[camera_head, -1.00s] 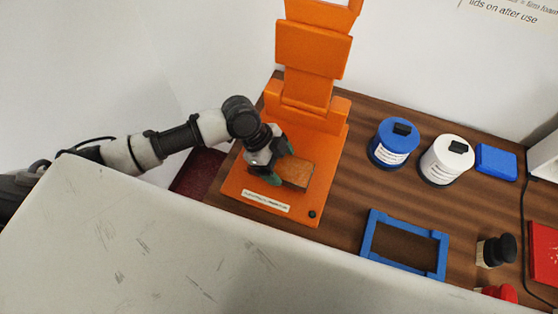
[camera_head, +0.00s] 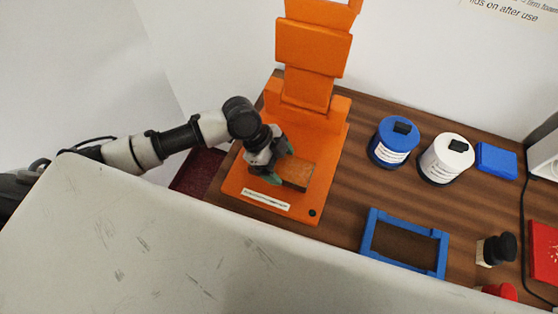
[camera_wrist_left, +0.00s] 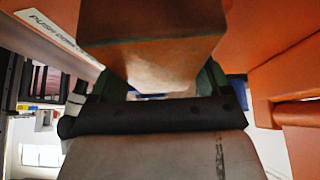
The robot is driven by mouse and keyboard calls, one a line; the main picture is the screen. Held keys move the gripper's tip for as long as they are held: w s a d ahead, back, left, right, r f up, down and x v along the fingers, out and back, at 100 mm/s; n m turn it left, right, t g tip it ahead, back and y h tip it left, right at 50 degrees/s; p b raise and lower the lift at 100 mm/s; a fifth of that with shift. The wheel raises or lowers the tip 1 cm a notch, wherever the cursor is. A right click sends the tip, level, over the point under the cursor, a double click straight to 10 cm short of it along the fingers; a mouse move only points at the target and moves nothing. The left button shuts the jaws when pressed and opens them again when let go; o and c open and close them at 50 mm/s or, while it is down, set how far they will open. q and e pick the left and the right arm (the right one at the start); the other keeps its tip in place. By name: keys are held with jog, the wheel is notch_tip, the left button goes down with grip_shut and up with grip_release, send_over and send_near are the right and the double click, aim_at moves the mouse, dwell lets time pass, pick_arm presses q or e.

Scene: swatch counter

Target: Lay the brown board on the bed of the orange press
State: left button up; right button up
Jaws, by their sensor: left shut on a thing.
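The brown board (camera_head: 296,172) is over the bed of the orange press (camera_head: 238,185) in the head view. My left gripper (camera_head: 282,166) is shut on the board's left part. In the left wrist view the brown board (camera_wrist_left: 150,55) fills the upper middle between the green fingertips. The orange press (camera_wrist_left: 280,60) shows to its right and a white label strip to its left. I cannot tell whether the board touches the bed or is just above it. My right gripper is not in view.
A blue frame (camera_head: 368,235) lies on the wooden counter right of the press. A blue jar (camera_head: 390,150), a white jar (camera_head: 440,165) and a blue box (camera_head: 496,160) stand behind it. A black-topped stamp (camera_head: 497,249) and a red item (camera_head: 545,255) are at the right.

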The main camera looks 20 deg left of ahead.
pick_arm(q)
jog(key=shift+s+f, duration=0.3)
jog(key=shift+f, duration=0.3)
jog(key=o, duration=0.8)
jog(key=shift+s+f, duration=0.1)
jog(key=shift+o, duration=0.7)
jog(key=shift+s+a, duration=0.1)
jog(key=shift+b, duration=0.3)
jog(key=shift+a+r, duration=0.2)
jog(key=shift+r, duration=0.25)
jog(key=b+v, duration=0.1)
jog(key=v, duration=0.9)
jog(key=shift+r, duration=0.35)
